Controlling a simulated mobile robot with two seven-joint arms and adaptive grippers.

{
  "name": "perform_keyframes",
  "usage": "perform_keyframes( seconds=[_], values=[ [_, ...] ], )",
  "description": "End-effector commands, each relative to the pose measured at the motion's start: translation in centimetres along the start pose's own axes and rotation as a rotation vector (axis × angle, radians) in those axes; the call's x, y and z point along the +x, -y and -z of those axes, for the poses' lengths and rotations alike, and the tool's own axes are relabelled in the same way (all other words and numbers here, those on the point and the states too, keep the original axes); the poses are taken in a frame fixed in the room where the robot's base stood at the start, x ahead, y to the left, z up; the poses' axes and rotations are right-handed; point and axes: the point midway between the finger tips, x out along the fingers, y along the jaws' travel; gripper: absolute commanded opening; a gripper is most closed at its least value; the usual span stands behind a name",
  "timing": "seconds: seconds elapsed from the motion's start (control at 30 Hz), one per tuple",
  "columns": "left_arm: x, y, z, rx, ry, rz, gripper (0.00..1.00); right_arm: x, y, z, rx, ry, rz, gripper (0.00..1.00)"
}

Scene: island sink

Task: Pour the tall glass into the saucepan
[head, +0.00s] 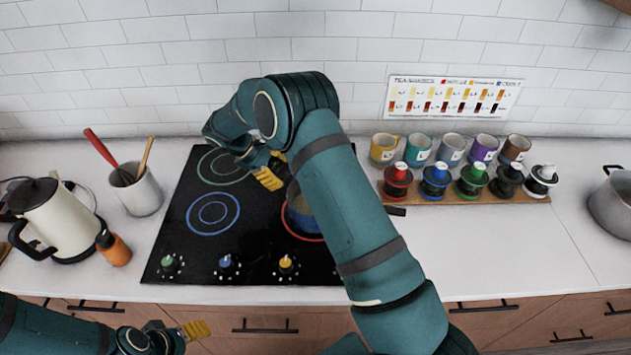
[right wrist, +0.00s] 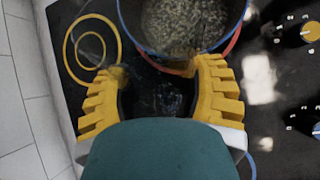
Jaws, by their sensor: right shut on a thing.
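The saucepan (head: 300,212) is blue and stands on the red-ringed burner, mostly hidden behind my right arm in the head view. In the right wrist view the saucepan (right wrist: 246,8) shows at the top with bubbly, speckled liquid inside. My right gripper (head: 271,172) is over the cooktop just left of the saucepan. In the wrist view its yellow fingers (right wrist: 160,78) are shut on the tall glass (right wrist: 165,98), which is clear and hard to make out against the black cooktop. The glass's tilt and contents cannot be told. My left gripper (head: 195,330) is low at the counter's front edge.
The black cooktop (head: 180,240) has knobs along its front. A kettle (head: 55,215), an orange bottle (head: 114,249) and a utensil crock (head: 140,190) stand left. Mugs and colored-top jars (head: 435,180) stand right, a pot (head: 612,205) at far right. The right counter (head: 480,245) is clear.

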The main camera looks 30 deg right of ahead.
Motion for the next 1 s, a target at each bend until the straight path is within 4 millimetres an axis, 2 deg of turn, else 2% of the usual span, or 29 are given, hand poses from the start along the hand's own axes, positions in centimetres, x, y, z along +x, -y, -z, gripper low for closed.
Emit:
perform_keyframes(
  seconds=[0.1, 0.37, 0.63, 1.0],
  values=[
    [-0.2, -0.1, 0.1, 0.001, 0.0, 0.0, 0.64, 0.2, 0.0, 0.7, -0.014, 0.062, 0.005, 0.14],
    [1.1, 0.4, -0.1, -0.001, -0.001, 0.001, 0.64, 1.8, 0.2, 2.8, -0.048, 0.198, 0.019, 0.14],
    [3.8, 1.3, -0.5, -0.001, -0.001, 0.005, 0.64, 2.9, 0.2, 4.4, -0.087, 0.363, 0.035, 0.14],
    [6.9, 2.4, -0.8, -0.002, -0.002, 0.013, 0.64, 3.5, 0.3, 5.4, -0.123, 0.5, 0.05, 0.14]
  ],
)
